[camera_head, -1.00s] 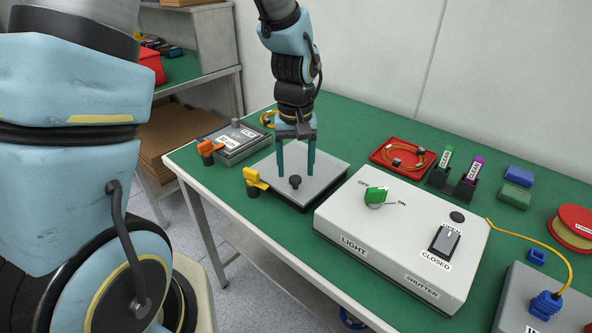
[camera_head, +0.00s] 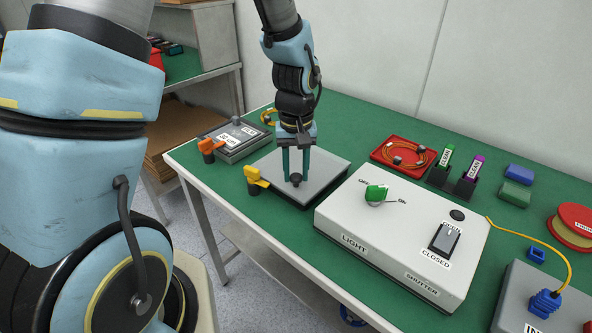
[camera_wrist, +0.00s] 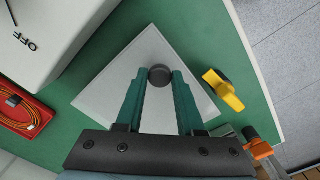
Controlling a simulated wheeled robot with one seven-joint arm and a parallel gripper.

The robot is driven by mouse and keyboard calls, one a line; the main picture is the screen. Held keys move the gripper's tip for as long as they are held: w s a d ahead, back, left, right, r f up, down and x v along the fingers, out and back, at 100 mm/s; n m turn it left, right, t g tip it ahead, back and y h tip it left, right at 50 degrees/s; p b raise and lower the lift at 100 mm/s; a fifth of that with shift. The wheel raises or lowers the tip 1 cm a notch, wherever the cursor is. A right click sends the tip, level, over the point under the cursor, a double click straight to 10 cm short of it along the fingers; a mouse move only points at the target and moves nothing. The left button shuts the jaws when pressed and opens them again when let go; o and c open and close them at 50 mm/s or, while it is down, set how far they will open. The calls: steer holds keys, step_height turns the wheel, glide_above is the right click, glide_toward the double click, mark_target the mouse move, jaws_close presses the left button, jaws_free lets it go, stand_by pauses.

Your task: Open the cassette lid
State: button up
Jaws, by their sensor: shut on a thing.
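The cassette is a flat grey box with a light grey lid (camera_head: 325,172) lying flat on the green bench; the lid also fills the middle of the wrist view (camera_wrist: 115,92). A dark round knob (camera_head: 296,181) stands on the lid near its front edge; it also shows in the wrist view (camera_wrist: 159,76). My gripper (camera_head: 297,176) points down with its teal fingers on either side of the knob, shut on it. A yellow latch (camera_head: 256,178) sits at the lid's left edge, and also in the wrist view (camera_wrist: 224,90), apart from my fingers.
A second grey box (camera_head: 236,139) with an orange latch (camera_head: 208,146) stands at the left. A large LIGHT and SHUTTER box (camera_head: 400,232) is close on the right. A red tray (camera_head: 377,157) with an orange cable lies behind it.

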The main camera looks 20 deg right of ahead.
jaws_close()
stand_by(0.7)
